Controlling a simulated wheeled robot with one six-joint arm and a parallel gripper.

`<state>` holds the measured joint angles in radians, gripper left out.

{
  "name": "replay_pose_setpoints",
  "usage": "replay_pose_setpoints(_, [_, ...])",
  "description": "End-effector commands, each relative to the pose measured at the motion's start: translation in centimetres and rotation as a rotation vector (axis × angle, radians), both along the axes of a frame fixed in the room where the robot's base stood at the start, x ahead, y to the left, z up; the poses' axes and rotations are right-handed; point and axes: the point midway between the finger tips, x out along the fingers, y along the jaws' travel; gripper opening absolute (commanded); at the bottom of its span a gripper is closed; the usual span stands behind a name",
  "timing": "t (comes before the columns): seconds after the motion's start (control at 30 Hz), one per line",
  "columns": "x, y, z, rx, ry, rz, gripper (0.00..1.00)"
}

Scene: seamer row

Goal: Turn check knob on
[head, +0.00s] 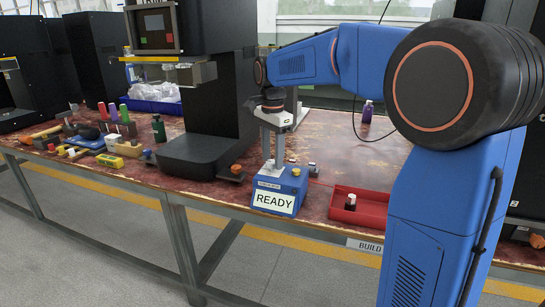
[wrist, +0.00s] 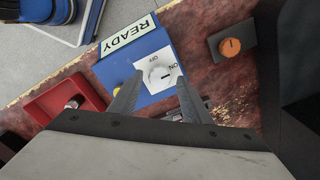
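A blue box (head: 279,187) with a READY label stands near the table's front edge in the head view. In the wrist view, the blue box (wrist: 112,72) carries a white plate with OFF and ON markings and a round pale check knob (wrist: 158,73). A small dark mark shows at the knob's lower right; I cannot tell surely which marking it points to. My gripper (head: 273,160) points down over the box. In the wrist view, my gripper (wrist: 157,78) is open, with one finger on each side of the knob. I cannot tell whether they touch it.
A black block with an orange knob (wrist: 230,47) lies on the other side. A tall black machine (head: 205,152) stands behind left. Tools and bottles crowd the left tabletop.

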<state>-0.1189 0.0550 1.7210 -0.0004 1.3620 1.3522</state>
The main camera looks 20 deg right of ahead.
Motion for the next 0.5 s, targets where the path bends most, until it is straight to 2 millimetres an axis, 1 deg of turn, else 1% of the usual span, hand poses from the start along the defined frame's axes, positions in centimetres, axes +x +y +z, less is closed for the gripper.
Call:
replay_pose_setpoints(0.33, [0.0, 0.0, 0.1, 0.000, 0.002, 0.001, 0.46])
replay_pose_setpoints(0.43, [0.0, 0.0, 0.8, 0.000, 0.000, 0.001, 0.46])
replay_pose_setpoints(0.5, [0.0, 0.0, 1.7, 0.000, 0.000, 0.001, 0.46])
